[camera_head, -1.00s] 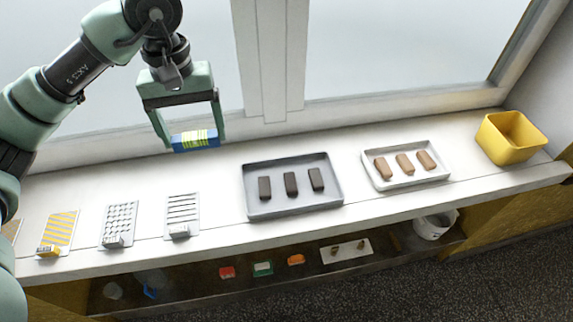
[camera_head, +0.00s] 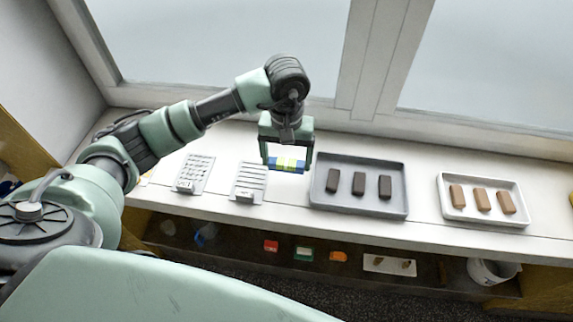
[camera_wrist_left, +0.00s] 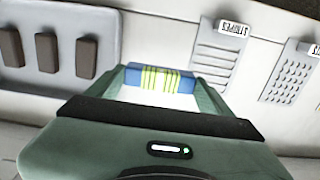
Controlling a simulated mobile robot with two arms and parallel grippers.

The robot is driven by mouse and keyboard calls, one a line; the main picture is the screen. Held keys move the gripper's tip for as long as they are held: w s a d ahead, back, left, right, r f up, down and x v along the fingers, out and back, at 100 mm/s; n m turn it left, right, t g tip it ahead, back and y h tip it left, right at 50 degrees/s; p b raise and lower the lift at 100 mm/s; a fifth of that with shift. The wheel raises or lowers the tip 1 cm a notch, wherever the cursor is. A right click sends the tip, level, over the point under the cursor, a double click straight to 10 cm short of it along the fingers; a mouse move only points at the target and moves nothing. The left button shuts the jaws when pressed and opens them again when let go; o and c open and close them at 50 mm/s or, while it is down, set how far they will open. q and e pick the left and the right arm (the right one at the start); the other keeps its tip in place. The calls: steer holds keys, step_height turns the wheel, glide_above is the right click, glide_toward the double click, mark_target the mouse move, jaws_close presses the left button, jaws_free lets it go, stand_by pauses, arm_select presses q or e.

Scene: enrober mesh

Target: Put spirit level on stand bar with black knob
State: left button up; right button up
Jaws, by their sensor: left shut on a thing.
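The spirit level (camera_head: 287,164) is a short blue bar with a yellow-green striped middle. My left gripper (camera_head: 287,161) is shut on it and holds it roughly level above the white sill, between the striped card and the grey tray. It also shows between the fingers in the left wrist view (camera_wrist_left: 160,80). I cannot make out a stand bar with a black knob in these frames. My right gripper is not in view.
On the sill stand a striped card (camera_head: 249,180), a dotted card (camera_head: 195,172), a grey tray (camera_head: 358,207) with dark bars and a white tray (camera_head: 484,218) with brown bars. The lower shelf holds small coloured items, a white plate (camera_head: 388,265) and a white bucket (camera_head: 490,272).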

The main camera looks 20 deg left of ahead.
mark_target(286, 162)
arm_select(q)
steer(key=shift+f+p, duration=0.35)
steer(key=shift+f, duration=1.6)
steer(key=shift+f, duration=0.2)
steer(key=o, duration=1.1)
steer(key=shift+r, duration=0.15)
